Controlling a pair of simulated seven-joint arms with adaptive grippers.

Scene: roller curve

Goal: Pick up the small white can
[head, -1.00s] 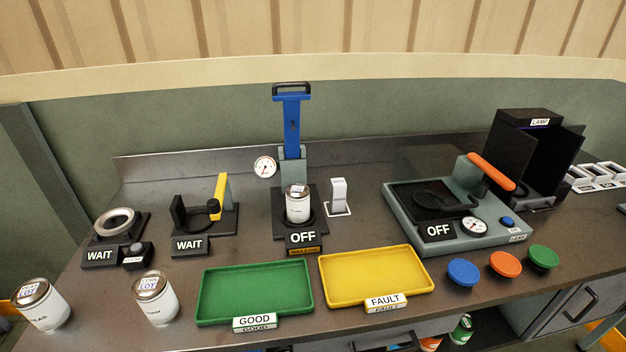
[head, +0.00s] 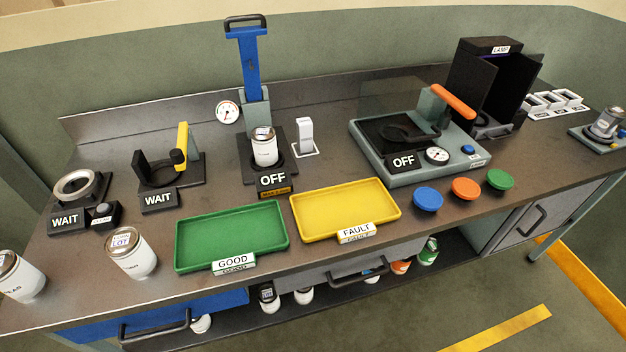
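Several white cans are in the head view. One white can (head: 264,148) stands upright in the black base of the blue-handled press. Another white can (head: 131,254), its lid label reading LOT, stands on the bench left of the green tray. A third white can (head: 20,278) stands at the far left and is cut by the picture edge. More white cans (head: 268,299) sit on the shelf below, partly hidden by the bench. I cannot tell which one is the small white can. Neither of my grippers is in view.
A green GOOD tray (head: 232,235) and a yellow FAULT tray (head: 345,208) lie empty at the front. Behind stand the press (head: 250,65), a grey OFF device (head: 430,165) and a black lamp box (head: 490,85). Blue, orange and green buttons (head: 466,188) line the front right.

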